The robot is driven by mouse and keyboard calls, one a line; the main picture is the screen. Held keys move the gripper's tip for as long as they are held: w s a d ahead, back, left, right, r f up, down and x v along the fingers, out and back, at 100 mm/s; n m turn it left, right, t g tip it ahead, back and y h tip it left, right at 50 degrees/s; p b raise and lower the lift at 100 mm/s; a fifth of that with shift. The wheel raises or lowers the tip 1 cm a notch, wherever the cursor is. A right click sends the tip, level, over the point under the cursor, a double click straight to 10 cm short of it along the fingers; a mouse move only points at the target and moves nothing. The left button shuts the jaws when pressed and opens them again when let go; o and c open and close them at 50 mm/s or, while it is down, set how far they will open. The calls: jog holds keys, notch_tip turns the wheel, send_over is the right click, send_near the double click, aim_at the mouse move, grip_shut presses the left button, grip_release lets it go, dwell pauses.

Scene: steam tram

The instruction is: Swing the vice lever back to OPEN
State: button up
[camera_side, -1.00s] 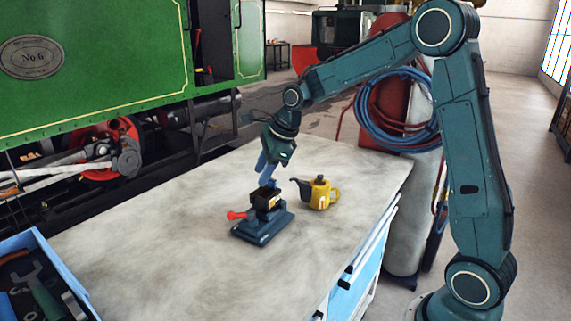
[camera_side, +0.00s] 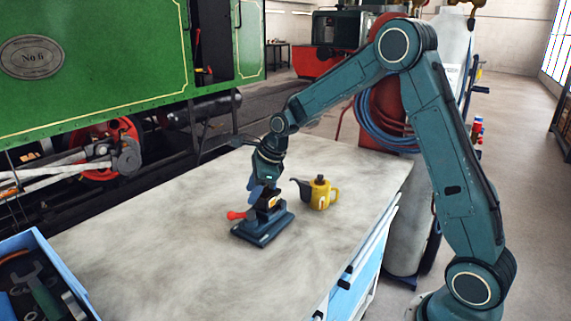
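The small dark blue vice (camera_side: 263,228) stands on the workbench, near its middle. Its lever has a red knob (camera_side: 236,215) that sticks out to the left of the vice. My gripper (camera_side: 254,196) points down at the top of the vice, just above and behind the red knob. It looks close to the vice jaws; whether it touches them or the lever I cannot tell. The fingers are small and partly overlap the vice, so their opening is unclear.
A yellow oil can (camera_side: 320,193) with a dark spout stands close to the right of the vice. A blue tray (camera_side: 35,245) of tools lies at the front left. The pale bench top (camera_side: 150,240) is clear to the left of the vice.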

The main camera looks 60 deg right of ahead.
aim_at(244, 214)
jog(key=shift+x, duration=3.75)
grip_shut()
